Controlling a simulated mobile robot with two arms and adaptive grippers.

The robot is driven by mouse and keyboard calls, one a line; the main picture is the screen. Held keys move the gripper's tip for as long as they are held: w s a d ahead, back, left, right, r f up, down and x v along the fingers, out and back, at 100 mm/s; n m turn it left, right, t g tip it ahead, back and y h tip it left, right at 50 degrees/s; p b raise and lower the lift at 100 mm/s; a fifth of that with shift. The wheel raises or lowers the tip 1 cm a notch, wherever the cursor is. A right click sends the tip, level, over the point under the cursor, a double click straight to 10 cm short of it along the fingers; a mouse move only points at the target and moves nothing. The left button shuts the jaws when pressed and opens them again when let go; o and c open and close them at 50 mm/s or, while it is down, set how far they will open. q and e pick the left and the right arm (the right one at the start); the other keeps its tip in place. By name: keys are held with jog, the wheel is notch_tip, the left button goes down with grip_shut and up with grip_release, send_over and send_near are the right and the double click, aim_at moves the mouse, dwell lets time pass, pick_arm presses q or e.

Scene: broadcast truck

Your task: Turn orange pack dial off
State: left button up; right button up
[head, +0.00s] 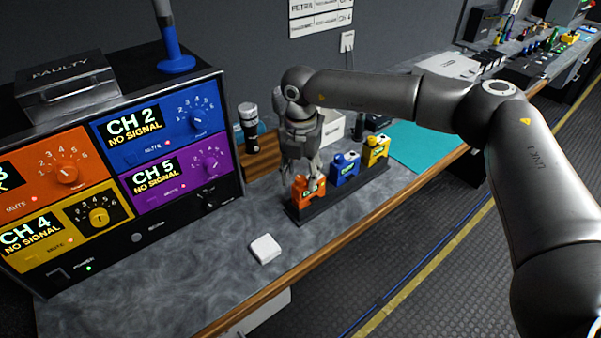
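The orange pack (309,196) stands upright in a dark rack (301,219) on the bench, leftmost of the three packs there. My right gripper (312,186) comes down from above onto its top. The fingers are at the top of the pack, where a dial would be, and cover it. I cannot tell whether they touch or grip anything, or which way the dial points. My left gripper is not in view.
A blue pack (344,171) and a yellow pack (375,151) stand in the same rack. The receiver with coloured panels (148,240) is at the left. A small white box (265,249) lies in front. A teal mat (425,147) lies to the right.

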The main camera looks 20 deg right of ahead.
grip_shut()
jog(key=shift+f+n+b, duration=0.1)
jog(key=shift+n+b, duration=0.75)
jog(key=shift+n, duration=0.35)
jog(key=n+b, duration=0.2)
jog(key=n, duration=0.1)
jog(key=shift+n, duration=0.3)
jog(key=n+b, duration=0.1)
jog(key=n, duration=0.1)
jog(key=shift+n, duration=0.3)
jog(key=n+b, duration=0.1)
jog(key=n, duration=0.2)
jog(key=shift+n, duration=0.3)
jog(key=n+b, duration=0.1)
jog(key=n, duration=0.4)
jog(key=shift+n, duration=0.4)
